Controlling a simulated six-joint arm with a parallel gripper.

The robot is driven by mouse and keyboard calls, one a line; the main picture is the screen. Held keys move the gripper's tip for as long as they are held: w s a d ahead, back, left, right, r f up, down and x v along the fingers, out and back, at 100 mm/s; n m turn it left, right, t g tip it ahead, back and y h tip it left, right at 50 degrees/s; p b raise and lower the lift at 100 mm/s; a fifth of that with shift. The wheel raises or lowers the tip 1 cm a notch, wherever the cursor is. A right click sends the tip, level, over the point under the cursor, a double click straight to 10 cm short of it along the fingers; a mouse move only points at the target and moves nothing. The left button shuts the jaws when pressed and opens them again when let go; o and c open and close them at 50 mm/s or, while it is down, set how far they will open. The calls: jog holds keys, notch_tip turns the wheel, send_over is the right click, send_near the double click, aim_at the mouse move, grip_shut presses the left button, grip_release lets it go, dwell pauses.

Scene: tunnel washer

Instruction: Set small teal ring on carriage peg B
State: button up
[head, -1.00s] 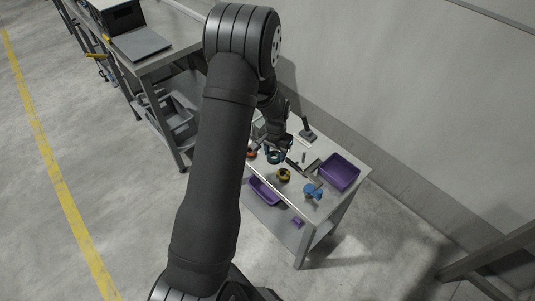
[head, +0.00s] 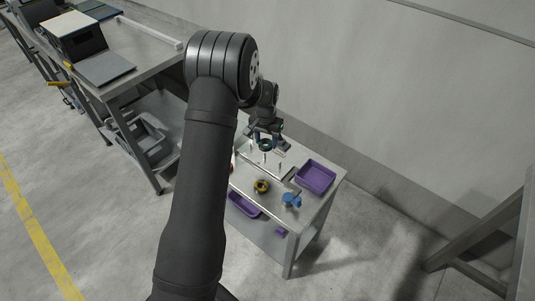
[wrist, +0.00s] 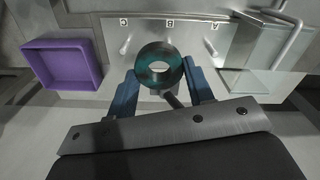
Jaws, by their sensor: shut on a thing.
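My gripper (wrist: 160,80) is shut on the small teal ring (wrist: 160,52), which sits between its blue fingers with its hole facing the wrist camera. In the head view the ring (head: 265,145) hangs above the narrow table, near upright pegs. The wrist view shows a pale plate (wrist: 190,30) with the letters C, B and A upside down along its edge. Peg C (wrist: 125,42) stands left of the ring and peg A (wrist: 213,48) right of it. The ring overlaps the area below letter B, so peg B is largely hidden; I cannot tell their exact alignment.
A purple tray (head: 329,181) stands at the table's right side; it is left in the wrist view (wrist: 50,85). A yellow and black ring (head: 262,187) and a blue item (head: 291,201) lie near the front. A clear-sided box (wrist: 250,45) stands right of the plate in the wrist view.

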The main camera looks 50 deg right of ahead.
aim_at(265, 151)
jog(key=shift+w+d, duration=0.65)
jog(key=shift+w, duration=0.2)
jog(key=shift+f, duration=2.7)
jog(key=shift+f, duration=0.35)
jog(key=shift+f, duration=0.5)
jog(key=shift+f, duration=0.2)
jog(key=shift+f, duration=0.55)
jog(key=shift+f, duration=0.1)
